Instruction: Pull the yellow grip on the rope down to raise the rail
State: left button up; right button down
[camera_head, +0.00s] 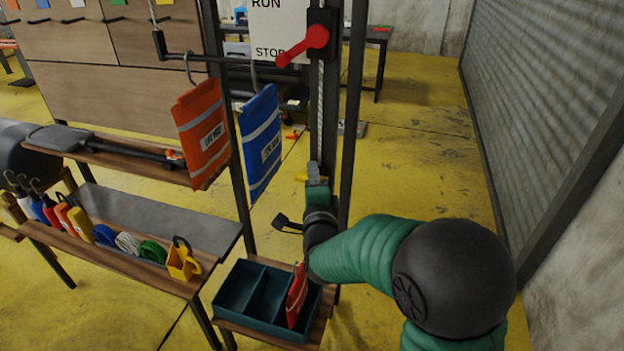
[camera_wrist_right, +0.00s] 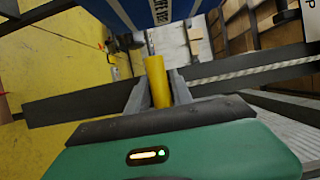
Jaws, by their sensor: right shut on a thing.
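The yellow grip (camera_wrist_right: 158,82) stands between the two fingers of my right gripper (camera_wrist_right: 158,92) in the right wrist view, and the fingers are shut on it. In the head view my right gripper (camera_head: 316,172) is at the rope, and only a small bit of the yellow grip (camera_head: 301,177) shows beside it. The rope (camera_head: 320,115) runs up from the gripper between dark posts. A dark rail (camera_head: 215,59) bears a hanging orange bag (camera_head: 203,133) and a blue bag (camera_head: 260,142), left of the rope. My left gripper is not in view.
A red lever (camera_head: 305,45) sits by a RUN/STOP sign (camera_head: 272,25) above. A teal divided bin (camera_head: 243,290) with a red item stands below my right gripper. A shelf with coiled cords and bottles is at left. Yellow floor (camera_head: 420,150) lies open at right, before a corrugated wall (camera_head: 555,90).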

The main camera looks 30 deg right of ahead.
notch_tip(320, 180, down, 21)
jog(key=b, duration=1.7)
jog(key=shift+b, duration=0.3)
jog(key=c, duration=1.5)
grip_release()
jog(key=o, duration=0.4)
jog(key=shift+w+d, duration=0.1)
jog(key=shift+r, duration=0.1)
